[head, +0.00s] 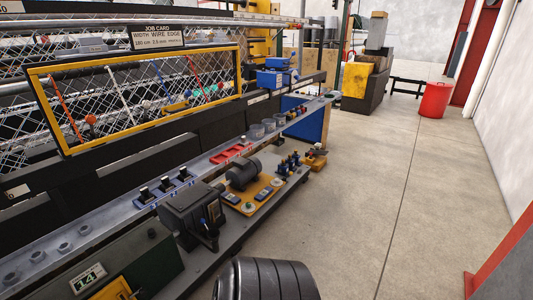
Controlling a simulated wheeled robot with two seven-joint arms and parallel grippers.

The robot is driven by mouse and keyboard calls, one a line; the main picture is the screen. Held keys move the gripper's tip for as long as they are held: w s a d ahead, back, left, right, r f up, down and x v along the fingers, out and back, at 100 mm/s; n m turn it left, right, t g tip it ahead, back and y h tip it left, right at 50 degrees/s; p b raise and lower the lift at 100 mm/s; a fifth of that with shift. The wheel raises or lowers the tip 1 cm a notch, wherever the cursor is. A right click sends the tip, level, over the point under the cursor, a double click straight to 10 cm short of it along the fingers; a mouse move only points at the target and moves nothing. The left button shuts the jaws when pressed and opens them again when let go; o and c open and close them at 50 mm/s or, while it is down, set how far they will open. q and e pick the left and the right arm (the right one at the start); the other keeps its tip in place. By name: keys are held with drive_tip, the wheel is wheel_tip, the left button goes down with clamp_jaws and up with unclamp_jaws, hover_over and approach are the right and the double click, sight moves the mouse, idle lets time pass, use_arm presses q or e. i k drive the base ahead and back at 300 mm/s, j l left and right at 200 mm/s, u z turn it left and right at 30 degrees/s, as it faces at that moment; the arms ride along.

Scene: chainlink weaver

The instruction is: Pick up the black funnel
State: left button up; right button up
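I cannot make out a black funnel for certain in the head view. Several small black pieces (165,183) stand in a row on blue-grey bases along the grey ledge at the left; they are too small to tell their shape. Neither of my grippers is in view.
A long machine with wire mesh in a yellow frame (150,137) runs along the left. A black motor (243,173) and a dark gearbox (192,213) sit low beside it. A black ribbed shape (265,280) fills the bottom edge. A red bin (434,100) stands far right. The concrete floor (370,190) is clear.

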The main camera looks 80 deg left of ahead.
sight(213, 234)
drive_tip(key=u, duration=3.25)
